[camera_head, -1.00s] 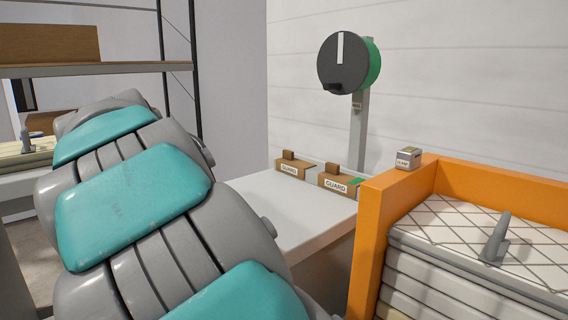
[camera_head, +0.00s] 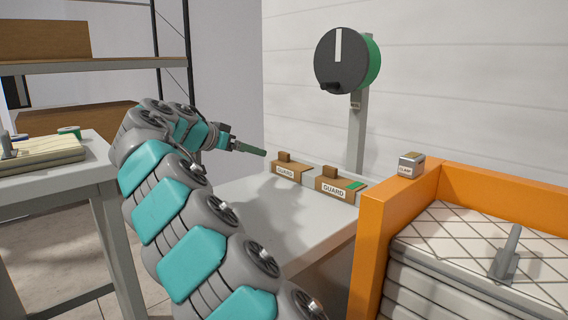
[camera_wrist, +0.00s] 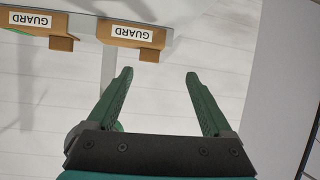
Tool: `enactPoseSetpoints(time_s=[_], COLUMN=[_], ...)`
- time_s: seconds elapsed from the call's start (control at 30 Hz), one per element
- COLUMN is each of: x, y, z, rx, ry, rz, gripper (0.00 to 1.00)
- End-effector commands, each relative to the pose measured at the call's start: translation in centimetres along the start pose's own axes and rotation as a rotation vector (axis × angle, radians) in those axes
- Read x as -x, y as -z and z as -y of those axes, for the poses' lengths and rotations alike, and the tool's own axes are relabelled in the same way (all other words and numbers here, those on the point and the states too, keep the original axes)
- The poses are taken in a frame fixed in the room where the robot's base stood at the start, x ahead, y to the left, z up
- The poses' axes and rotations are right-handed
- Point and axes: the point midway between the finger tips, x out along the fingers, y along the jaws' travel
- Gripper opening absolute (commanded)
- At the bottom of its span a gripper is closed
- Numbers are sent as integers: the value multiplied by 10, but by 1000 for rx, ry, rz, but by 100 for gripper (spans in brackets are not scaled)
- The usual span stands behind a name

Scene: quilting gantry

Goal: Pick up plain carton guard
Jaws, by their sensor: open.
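The plain carton guard (camera_head: 298,169) is a brown block with a smaller raised block and a white GUARD label, on the grey table at the wall. It has no green mark. In the wrist view it appears upside down (camera_wrist: 135,44) at the top, ahead of the left finger. A second carton guard (camera_head: 326,183) with a green patch sits to its right; in the wrist view it is at the upper left (camera_wrist: 30,29). My gripper (camera_head: 262,152) is open and empty, apart from the plain guard, up and left of it in the head view. It also fills the lower wrist view (camera_wrist: 159,74).
A grey post (camera_head: 358,135) with a black and green round device (camera_head: 345,60) stands behind the guards. An orange-walled bin (camera_head: 385,220) stands at right, a small clamp box (camera_head: 411,165) on its rim. Another table (camera_head: 90,160) and shelving (camera_head: 90,69) are at left.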

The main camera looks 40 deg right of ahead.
Motion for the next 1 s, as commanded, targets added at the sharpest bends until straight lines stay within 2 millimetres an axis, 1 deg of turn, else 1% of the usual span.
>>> enactPoseSetpoints(time_s=[0.03, 0.1, 0.23, 0.57, 0.8, 0.9, 1.0], x=[-10, -20, -29, -60, -94, -102, -105], y=[4, 7, 9, 12, 14, 14, 14], z=[-5, -13, -19, -22, -25, -25, -25], rx=[-24, -54, -84, -89, -90, -89, -90], ry=[-28, -61, -90, -92, -94, -91, -90], rz=[-13, -25, -40, -43, -42, -43, -43], gripper=[85, 85, 85, 85, 85, 85, 85])
